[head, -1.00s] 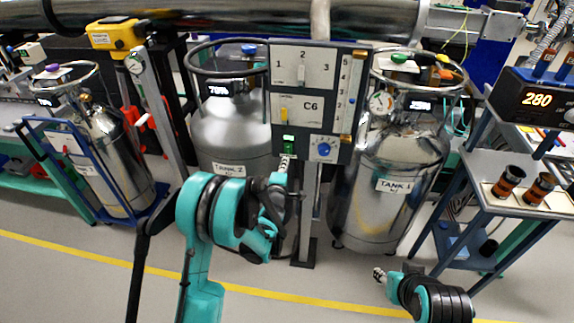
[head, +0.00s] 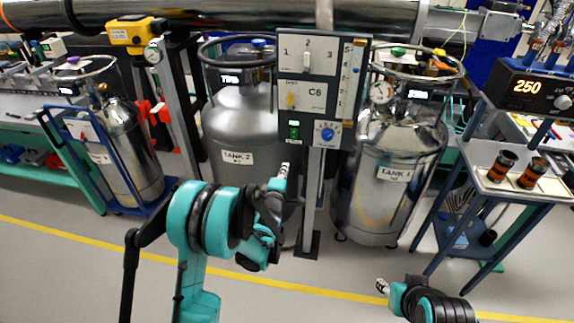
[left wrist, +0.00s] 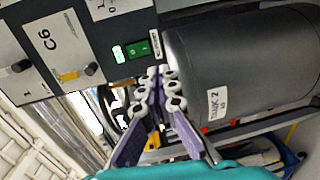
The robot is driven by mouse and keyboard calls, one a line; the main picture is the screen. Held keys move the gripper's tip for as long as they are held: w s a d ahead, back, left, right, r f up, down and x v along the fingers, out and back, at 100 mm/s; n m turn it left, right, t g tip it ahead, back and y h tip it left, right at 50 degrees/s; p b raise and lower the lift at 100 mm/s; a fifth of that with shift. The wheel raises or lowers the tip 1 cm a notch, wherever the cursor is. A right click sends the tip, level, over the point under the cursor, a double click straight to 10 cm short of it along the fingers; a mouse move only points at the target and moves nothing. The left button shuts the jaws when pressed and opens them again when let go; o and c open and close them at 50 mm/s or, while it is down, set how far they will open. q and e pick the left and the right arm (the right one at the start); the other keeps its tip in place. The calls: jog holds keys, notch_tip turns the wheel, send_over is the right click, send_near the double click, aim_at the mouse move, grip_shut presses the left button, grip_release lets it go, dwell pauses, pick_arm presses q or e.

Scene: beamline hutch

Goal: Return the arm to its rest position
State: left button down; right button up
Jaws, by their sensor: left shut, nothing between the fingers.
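My left arm (head: 205,220) is teal and black and reaches up in front of the tanks. Its gripper (head: 284,170) is shut and empty, just below the control panel (head: 345,85) marked C6. In the left wrist view the shut fingers (left wrist: 160,82) point at the lower edge of the panel, near the green switch (left wrist: 138,48), with a gap seeming to lie between them. My right gripper (head: 382,286) is low at the right, near the yellow floor line; whether its fingers are open is too small to tell.
Tank 2 (head: 238,125) stands behind the left gripper and Tank 1 (head: 385,195) to the right of the panel post (head: 311,200). A trolley (head: 500,192) with two dark cylinders is at the right. The floor in front (head: 75,275) is clear.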

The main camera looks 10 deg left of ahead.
pick_arm(q)
jog(key=s+a+r+m+g+y, duration=0.1)
jog(key=s+a+r+m+g, duration=0.1)
jog(key=s+r+m, duration=0.35)
jog(key=s+a+r+m+g, duration=0.2)
jog(key=s+r, duration=0.1)
jog(key=s, duration=0.6)
jog(key=s+f+m+g, duration=0.2)
jog(key=s+m, duration=0.3)
jog(key=s, duration=0.7)
jog(key=s+f+m+g, duration=0.2)
jog(key=s+m, duration=0.3)
jog(key=s, duration=0.7)
jog(key=shift+s+d+g+h, duration=0.25)
jog(key=shift+d+g+h, duration=0.15)
jog(key=shift+g, duration=0.4)
